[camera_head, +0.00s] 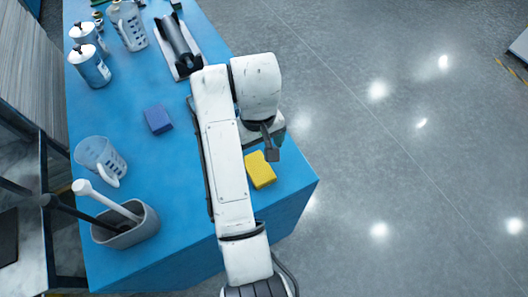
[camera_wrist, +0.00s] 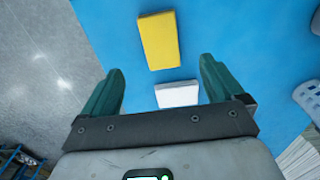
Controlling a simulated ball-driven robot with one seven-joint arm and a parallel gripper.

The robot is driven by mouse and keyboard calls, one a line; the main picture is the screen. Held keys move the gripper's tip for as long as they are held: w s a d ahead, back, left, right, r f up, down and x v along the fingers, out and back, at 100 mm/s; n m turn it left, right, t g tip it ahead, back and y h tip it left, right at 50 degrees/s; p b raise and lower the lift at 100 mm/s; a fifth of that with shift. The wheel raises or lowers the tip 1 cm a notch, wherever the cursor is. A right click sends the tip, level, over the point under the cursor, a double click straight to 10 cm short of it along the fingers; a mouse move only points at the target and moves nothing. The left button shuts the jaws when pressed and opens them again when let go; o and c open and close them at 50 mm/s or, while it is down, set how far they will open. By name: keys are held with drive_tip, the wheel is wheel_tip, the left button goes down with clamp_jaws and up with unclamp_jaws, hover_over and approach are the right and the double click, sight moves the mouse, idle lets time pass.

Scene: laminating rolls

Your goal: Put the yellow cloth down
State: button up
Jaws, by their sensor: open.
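The yellow cloth (camera_head: 260,171) is a folded, block-like rectangle lying flat on the blue table (camera_head: 165,205), near its right edge and front corner. It also shows in the wrist view (camera_wrist: 158,40), beyond the fingertips. My gripper (camera_head: 270,148) is just behind the cloth in the head view. Its two green fingers stand wide apart in the wrist view (camera_wrist: 161,66), with nothing held between them. The cloth is apart from both fingers there. My arm passes close to the left of the cloth in the head view.
A blue folded cloth (camera_head: 157,119) lies left of my arm. A clear jug (camera_head: 95,154) and a grey bin (camera_head: 135,231) with long-handled tools stand at left. A white item (camera_wrist: 177,95) lies near the fingers.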

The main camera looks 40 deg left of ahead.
drive_tip(key=shift+r, duration=0.15)
drive_tip(key=w+d+f+m, duration=0.1)
drive_tip(key=d+f+m, duration=0.4)
drive_tip(key=d, duration=1.1)
drive_tip(key=w+d+f+m, duration=0.15)
drive_tip(key=d+f, duration=0.45)
drive_tip(key=d, duration=1)
drive_tip(key=s+d+m+t, duration=0.1)
drive_tip(key=s+d+m, duration=0.6)
drive_tip(key=s+d, duration=1.1)
drive_tip(key=shift+s+d+f+m, duration=0.35)
drive_tip(key=shift+s+f, duration=0.05)
drive_tip(key=shift+s, duration=0.5)
drive_tip(key=shift+f+b, duration=0.7)
